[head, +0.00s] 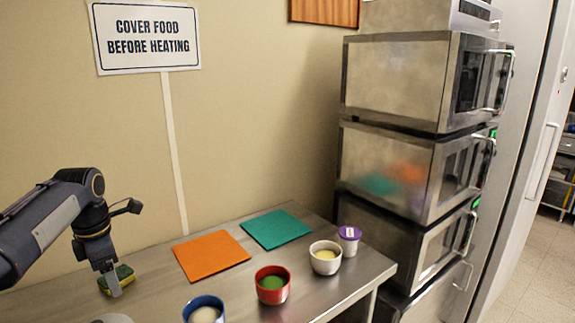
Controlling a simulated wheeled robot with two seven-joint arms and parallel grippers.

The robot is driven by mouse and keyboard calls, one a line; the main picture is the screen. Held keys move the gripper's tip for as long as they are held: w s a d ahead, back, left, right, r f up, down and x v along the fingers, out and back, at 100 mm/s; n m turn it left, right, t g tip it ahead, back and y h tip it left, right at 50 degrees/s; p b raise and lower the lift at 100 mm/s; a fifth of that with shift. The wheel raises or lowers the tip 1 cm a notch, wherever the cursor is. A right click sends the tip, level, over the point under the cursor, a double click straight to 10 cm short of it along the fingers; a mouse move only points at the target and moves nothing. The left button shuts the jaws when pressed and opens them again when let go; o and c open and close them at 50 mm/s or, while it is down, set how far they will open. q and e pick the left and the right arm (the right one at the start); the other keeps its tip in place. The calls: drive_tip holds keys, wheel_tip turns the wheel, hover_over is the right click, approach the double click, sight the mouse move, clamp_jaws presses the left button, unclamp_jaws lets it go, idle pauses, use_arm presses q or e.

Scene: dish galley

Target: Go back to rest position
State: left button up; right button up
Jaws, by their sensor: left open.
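My left gripper (113,286) comes in from the left and points down at the left end of the steel counter (160,292). Its jaws are open. A yellow and green sponge (125,274) is right at its fingertips, partly hidden behind a finger. I cannot tell whether the finger touches the sponge. My right gripper does not show.
An orange mat (210,256) and a teal mat (275,229) lie on the counter. A blue cup (204,301), a red bowl (272,293), a white bowl (325,267) and a purple-lidded cup (348,240) stand along its front and right. Stacked steel ovens (385,165) stand at right.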

use_arm(q)
drive_tip(key=s+d+f+m+t+h, duration=0.2)
drive_tip(key=s+d+f+m, duration=0.1)
drive_tip(key=s+d+m, duration=0.7)
drive_tip(key=s+d+f+m+t+h, duration=0.1)
drive_tip(key=s+d+f+m, duration=0.3)
drive_tip(key=s+d+m, duration=0.6)
drive_tip(key=s+m+t, duration=0.1)
drive_tip(key=s+m, duration=0.4)
drive_tip(key=shift+d+f+t+h+p, duration=0.2)
drive_tip(key=shift+d+t+h+p, duration=0.1)
drive_tip(key=shift+t+h+p, duration=0.1)
